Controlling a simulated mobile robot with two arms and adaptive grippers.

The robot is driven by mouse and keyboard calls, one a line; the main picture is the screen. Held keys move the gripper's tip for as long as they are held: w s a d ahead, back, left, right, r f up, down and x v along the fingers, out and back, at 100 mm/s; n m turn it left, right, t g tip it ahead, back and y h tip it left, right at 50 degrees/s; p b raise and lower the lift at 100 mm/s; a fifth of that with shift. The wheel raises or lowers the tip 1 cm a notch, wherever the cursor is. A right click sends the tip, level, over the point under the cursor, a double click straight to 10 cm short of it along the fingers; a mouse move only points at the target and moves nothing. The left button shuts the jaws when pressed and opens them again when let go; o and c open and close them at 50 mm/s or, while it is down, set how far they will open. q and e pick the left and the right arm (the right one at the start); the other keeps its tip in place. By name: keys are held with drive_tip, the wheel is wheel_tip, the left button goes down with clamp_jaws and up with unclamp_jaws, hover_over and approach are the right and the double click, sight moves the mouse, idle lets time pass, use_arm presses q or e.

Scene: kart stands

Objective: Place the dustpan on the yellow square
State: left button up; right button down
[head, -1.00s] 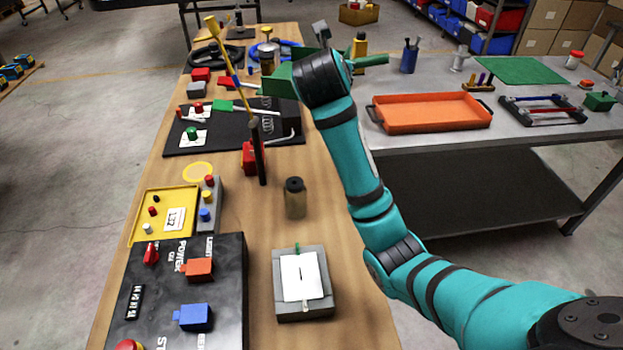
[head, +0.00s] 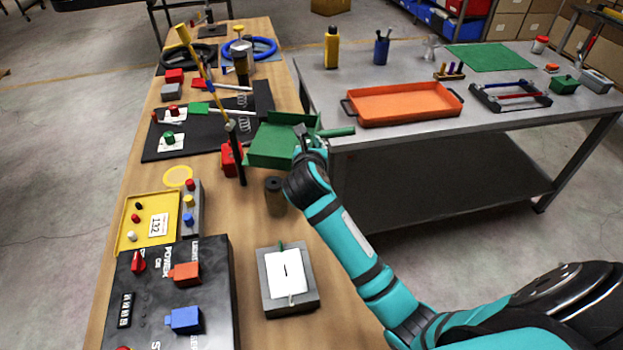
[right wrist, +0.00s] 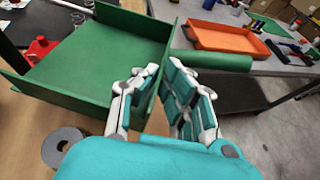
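The green dustpan (head: 270,148) is held by my right gripper (head: 308,140) above the right edge of the long wooden table. In the right wrist view, the fingers (right wrist: 160,88) close around the dustpan where its pan (right wrist: 95,55) meets its handle (right wrist: 212,60). The pan looks empty. No plain yellow square marking can be made out. My left gripper is out of view.
A dark cylinder (head: 273,197) stands just below the dustpan, also in the right wrist view (right wrist: 60,145). A broom-like pole (head: 205,80) leans up behind it. A grey box (head: 290,305) stands nearer. A metal table (head: 400,135) with an orange tray (head: 405,107) is at right.

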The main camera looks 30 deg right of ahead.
wheel_tip(320, 180, down, 11)
drive_tip(key=shift+r+b, duration=0.1)
drive_tip(key=shift+b, duration=0.2)
drive_tip(key=c, duration=1.5)
unclamp_jaws()
